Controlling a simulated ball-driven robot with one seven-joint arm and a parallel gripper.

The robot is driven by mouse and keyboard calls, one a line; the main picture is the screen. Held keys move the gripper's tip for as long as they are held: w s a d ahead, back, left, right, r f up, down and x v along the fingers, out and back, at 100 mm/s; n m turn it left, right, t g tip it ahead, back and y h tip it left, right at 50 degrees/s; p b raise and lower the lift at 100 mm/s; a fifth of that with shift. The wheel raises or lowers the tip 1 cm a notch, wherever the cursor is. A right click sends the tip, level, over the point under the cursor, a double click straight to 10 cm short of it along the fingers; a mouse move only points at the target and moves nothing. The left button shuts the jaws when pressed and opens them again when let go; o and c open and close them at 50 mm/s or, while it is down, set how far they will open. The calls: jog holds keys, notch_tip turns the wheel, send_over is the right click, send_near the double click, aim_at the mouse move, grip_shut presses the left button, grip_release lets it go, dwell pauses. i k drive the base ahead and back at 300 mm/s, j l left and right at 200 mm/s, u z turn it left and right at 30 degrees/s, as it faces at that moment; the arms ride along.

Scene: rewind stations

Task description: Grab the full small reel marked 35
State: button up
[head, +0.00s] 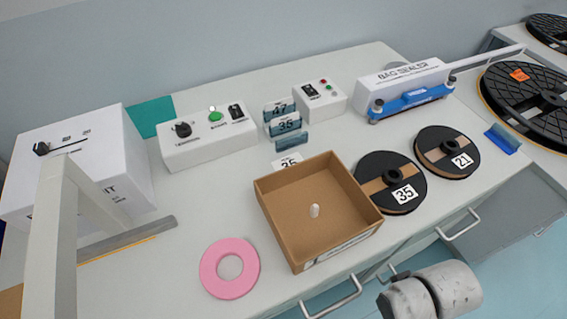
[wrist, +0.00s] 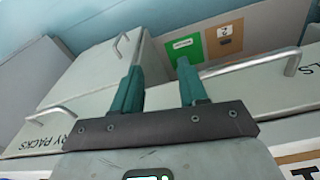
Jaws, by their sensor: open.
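The small reel marked 35 (head: 374,174) is black with brown tape showing and a dark hub. It lies flat on the bench (head: 185,266), just right of the cardboard box, with a white 35 label on its front. A like reel marked 21 (head: 446,159) lies to its right. My gripper (wrist: 158,83) shows in the wrist view with two green fingers apart and nothing between them. It points at drawer fronts, and no reel shows there. In the head view only part of my arm shows at the bottom right, below the bench edge; the fingers are not visible.
An open cardboard box (head: 275,225) with a small white object stands left of the reel. A pink ring (head: 229,267) lies near the front edge. A bag sealer (head: 404,90) stands behind. Drawer handles (head: 333,299) stick out from the bench front. Large black reels (head: 530,103) lie at right.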

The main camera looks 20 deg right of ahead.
aim_at(390, 180)
jog(key=j+z, duration=0.15)
jog(key=j, duration=0.25)
jog(key=k+j+z, duration=0.15)
jog(key=j, duration=0.25)
jog(key=j+z, duration=0.15)
jog(key=j, duration=0.25)
jog(key=k+j+z, duration=0.1)
jog(key=j, duration=0.3)
jog(key=k+j+z, duration=0.15)
jog(key=j, duration=0.2)
